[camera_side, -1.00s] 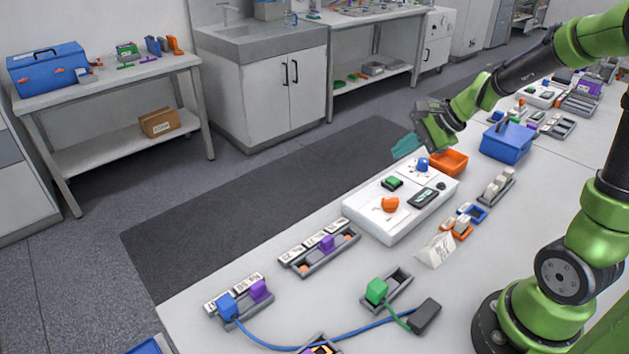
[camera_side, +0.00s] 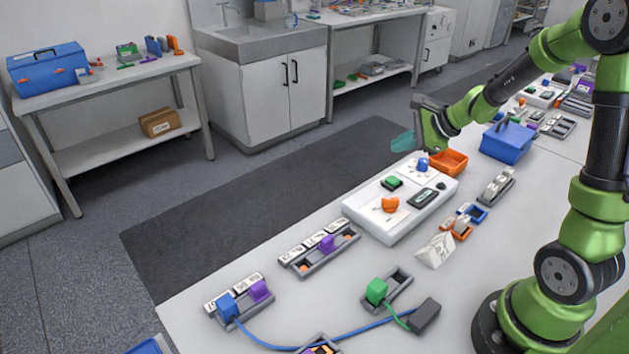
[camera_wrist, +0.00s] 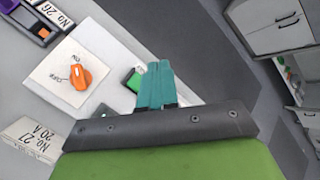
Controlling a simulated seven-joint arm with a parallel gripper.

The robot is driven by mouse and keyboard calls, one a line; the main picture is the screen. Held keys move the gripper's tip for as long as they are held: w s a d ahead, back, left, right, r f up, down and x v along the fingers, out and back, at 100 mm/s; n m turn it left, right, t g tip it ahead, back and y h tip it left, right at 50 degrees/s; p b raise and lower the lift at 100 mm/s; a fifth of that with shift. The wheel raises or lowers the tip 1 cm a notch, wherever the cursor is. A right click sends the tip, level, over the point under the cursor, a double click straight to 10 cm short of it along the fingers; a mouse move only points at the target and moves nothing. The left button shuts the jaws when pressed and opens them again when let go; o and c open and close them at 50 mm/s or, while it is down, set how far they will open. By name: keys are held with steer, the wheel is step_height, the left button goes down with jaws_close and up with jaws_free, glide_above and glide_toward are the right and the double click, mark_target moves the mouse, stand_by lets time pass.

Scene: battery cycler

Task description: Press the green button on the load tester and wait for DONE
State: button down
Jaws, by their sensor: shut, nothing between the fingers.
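The load tester (camera_side: 372,226) is a white box on the bench in the side view. It carries a green button (camera_side: 392,182), an orange knob (camera_side: 389,204), a dark display (camera_side: 423,197) and a blue knob (camera_side: 422,165). The display's text is too small to read. My gripper (camera_side: 402,143) is shut and empty, its teal fingers in the air beyond the tester's far end. In the wrist view the shut fingers (camera_wrist: 155,84) partly cover the green button (camera_wrist: 132,80). The orange knob (camera_wrist: 81,77) shows to their left on the tester's white panel (camera_wrist: 108,45).
An orange tray (camera_side: 449,163) and a blue box (camera_side: 507,142) stand beyond the tester. Grey racks (camera_side: 320,262), a folded white card (camera_side: 436,251) and small orange and blue holders (camera_side: 463,220) lie around it. A blue cable (camera_side: 350,333) crosses the near bench.

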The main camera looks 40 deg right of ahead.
mark_target(396, 181)
steer(key=shift+f, duration=3.2)
steer(key=shift+f, duration=0.1)
steer(key=shift+f, duration=0.35)
steer(key=shift+f, duration=0.5)
steer(key=shift+r, duration=0.95)
steer(key=shift+r, duration=0.1)
steer(key=shift+r, duration=2.4)
